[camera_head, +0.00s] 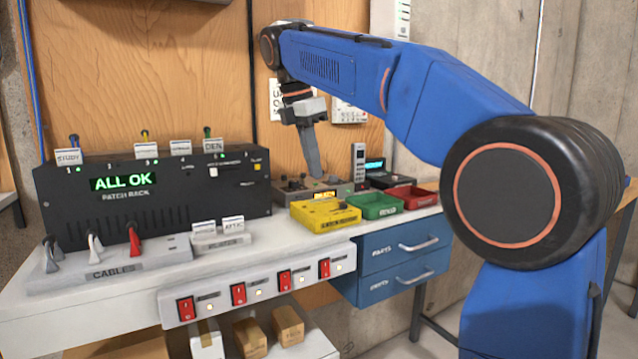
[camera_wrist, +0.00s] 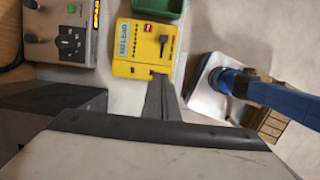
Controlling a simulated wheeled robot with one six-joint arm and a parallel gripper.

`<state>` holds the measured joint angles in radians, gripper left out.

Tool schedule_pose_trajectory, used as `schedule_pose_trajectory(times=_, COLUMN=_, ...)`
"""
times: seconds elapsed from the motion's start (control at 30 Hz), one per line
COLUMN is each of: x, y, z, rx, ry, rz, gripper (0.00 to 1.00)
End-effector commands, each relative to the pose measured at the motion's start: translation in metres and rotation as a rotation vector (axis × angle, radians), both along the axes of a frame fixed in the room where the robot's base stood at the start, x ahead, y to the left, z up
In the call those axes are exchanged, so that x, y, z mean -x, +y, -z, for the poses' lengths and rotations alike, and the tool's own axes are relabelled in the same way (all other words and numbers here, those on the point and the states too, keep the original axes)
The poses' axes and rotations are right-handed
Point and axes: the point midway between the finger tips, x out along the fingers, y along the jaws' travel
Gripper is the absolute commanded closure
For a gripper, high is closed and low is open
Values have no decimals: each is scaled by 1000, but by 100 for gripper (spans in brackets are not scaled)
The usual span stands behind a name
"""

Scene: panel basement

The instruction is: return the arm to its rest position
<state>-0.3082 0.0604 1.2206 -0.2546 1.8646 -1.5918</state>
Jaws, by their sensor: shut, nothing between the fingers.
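My blue arm reaches over the bench in the head view, bent at its joints. My gripper (camera_head: 314,170) points down above the back of the bench, in front of the wooden panel. Its fingers are together with nothing between them. In the wrist view the closed fingers (camera_wrist: 160,88) show near the yellow box (camera_wrist: 138,48). I cannot tell the exact gap between the fingertips and the things below.
A black patch rack (camera_head: 150,195) reading "ALL OK" stands at the left. A grey control box (camera_head: 290,190), yellow box (camera_head: 325,215), green tray (camera_head: 374,211) and red tray (camera_head: 408,200) lie near my gripper. Blue drawers (camera_head: 395,262) hang below the bench.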

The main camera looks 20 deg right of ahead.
Motion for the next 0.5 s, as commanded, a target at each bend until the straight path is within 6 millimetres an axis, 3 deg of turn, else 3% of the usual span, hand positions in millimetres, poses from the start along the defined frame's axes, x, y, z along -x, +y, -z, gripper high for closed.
schedule_pose_trajectory(times=0.27, x=6, y=0, z=-12, rx=-6, ry=-11, rz=24, gripper=100)
schedule_pose_trajectory(times=0.5, x=44, y=-28, z=16, rx=-64, ry=-101, rz=242, gripper=100)
